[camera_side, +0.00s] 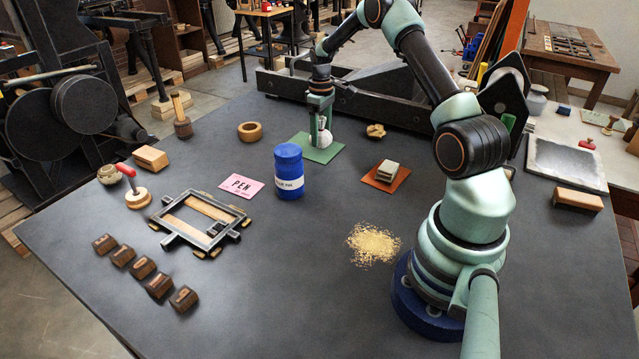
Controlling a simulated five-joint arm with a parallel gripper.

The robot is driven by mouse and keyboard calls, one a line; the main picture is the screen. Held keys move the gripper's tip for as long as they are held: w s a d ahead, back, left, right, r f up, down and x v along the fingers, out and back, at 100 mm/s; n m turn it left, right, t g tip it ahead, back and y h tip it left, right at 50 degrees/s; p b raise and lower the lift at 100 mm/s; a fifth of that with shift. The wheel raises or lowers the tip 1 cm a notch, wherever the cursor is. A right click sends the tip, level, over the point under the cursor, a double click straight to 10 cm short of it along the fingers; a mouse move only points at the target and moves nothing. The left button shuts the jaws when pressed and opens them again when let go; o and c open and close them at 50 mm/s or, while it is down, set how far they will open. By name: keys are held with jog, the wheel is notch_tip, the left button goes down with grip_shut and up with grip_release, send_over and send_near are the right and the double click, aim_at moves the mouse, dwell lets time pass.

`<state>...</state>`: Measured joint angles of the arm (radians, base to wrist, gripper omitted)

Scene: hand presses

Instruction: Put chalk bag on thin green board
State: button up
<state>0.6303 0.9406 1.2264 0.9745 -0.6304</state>
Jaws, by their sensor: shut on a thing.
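The thin green board (302,148) lies flat on the dark table, behind the blue jar. The chalk bag (321,139) is a small whitish bundle over the board, near its middle. My gripper (321,130) points down from above and is shut on the chalk bag. The fingers cover part of the bag. I cannot tell whether the bag's underside touches the board.
A blue jar (289,172) stands just in front of the board. Pale crumbs (373,244) lie before my base. The front middle table is clear.

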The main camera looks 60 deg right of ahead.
jog(key=shift+f, duration=0.75)
jog(key=shift+f, duration=0.15)
jog(key=o, duration=1.4)
